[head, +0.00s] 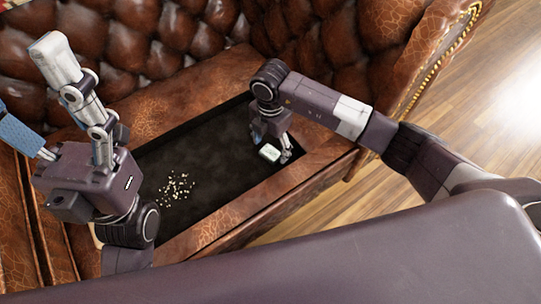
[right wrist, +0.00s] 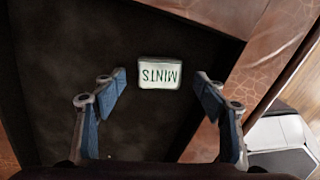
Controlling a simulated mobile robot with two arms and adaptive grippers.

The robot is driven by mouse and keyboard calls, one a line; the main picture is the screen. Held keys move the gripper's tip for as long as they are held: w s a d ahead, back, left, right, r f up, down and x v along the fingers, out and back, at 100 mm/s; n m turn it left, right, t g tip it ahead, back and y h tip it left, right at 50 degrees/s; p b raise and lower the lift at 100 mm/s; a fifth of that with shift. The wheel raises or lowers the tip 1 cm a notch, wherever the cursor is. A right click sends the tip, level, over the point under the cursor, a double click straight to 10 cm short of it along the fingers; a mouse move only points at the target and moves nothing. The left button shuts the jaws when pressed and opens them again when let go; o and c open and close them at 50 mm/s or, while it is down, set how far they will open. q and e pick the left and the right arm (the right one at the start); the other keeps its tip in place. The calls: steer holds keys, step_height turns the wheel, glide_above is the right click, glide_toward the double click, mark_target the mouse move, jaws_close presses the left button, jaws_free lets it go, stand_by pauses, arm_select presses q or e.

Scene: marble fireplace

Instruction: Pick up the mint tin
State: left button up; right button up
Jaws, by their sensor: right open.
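The mint tin (head: 269,153) is a small pale box lying on the dark inset surface of the leather sofa seat. My right gripper (head: 286,150) is low over the surface, beside the tin in the head view. In the right wrist view my right gripper (right wrist: 160,90) is open and empty, with a finger on each side. My left gripper (head: 62,75) is raised at the left, away from the tin; its jaw state is unclear.
Several small pale crumbs (head: 176,188) are scattered on the dark surface (head: 215,150) to the left of the tin. A raised brown leather border (head: 265,200) runs along its front edge. The tufted sofa back (head: 150,45) stands behind. Wooden floor (head: 480,110) lies to the right.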

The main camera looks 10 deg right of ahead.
steer(key=shift+f, duration=0.9)
steer(key=c, duration=1.2)
steer(key=shift+r, duration=0.1)
steer(key=shift+c, duration=0.2)
